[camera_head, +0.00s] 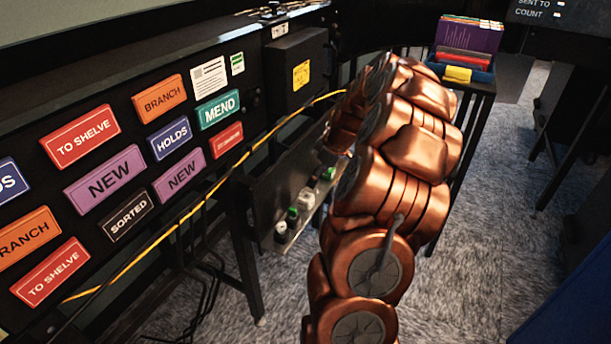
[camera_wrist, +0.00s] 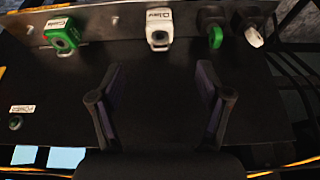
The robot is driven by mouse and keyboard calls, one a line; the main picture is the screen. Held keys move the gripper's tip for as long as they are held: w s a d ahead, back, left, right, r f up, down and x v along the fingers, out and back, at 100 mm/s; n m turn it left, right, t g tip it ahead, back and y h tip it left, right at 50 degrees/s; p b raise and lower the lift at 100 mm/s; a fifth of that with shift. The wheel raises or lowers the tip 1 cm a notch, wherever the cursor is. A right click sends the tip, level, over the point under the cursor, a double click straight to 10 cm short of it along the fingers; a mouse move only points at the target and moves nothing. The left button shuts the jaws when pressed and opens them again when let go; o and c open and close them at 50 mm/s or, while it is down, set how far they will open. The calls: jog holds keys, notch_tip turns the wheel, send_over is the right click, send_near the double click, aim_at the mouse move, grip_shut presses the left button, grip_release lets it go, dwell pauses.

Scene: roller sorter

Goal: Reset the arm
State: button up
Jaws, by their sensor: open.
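My copper-coloured arm (camera_head: 385,190) stands raised and folded in the middle of the head view. It hides my gripper there. In the wrist view my gripper (camera_wrist: 160,108) shows two dark fingers spread apart with nothing between them. Beyond the fingertips is a dark panel (camera_wrist: 75,85). A green-and-white fitting (camera_wrist: 62,36) and a white fitting (camera_wrist: 158,30) sit along its far edge, apart from the fingers.
A dark sorter panel with coloured labels (camera_head: 105,180) fills the left. A yellow cable (camera_head: 190,210) hangs along it. A blue bin (camera_head: 462,68) with books stands on a small table at the back right. Carpet (camera_head: 480,240) lies open to the right.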

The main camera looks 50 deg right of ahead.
jog(key=shift+r, duration=0.1)
jog(key=s+a+r+g+y, duration=0.1)
jog(key=a+r+g, duration=0.15)
jog(key=a, duration=1.05)
jog(key=s+a+r+g, duration=0.1)
jog(key=s+a+r, duration=0.15)
jog(key=a, duration=0.95)
jog(key=s+a+m+g+h, duration=0.1)
jog(key=s+a, duration=0.4)
jog(key=s, duration=0.3)
jog(key=s+a+m+g, duration=0.1)
jog(key=s+a, duration=0.3)
jog(key=s, duration=0.3)
jog(key=s+a+m+g+h, duration=0.1)
jog(key=s+a+g, duration=0.1)
jog(key=s+a, duration=0.45)
notch_tip(320, 180, up, 20)
jog(key=s+d+t+p, duration=0.1)
jog(key=d+p, duration=0.1)
jog(key=p, duration=1.6)
jog(key=shift+s+p, duration=0.15)
jog(key=shift+p, duration=0.25)
jog(key=shift+t, duration=0.25)
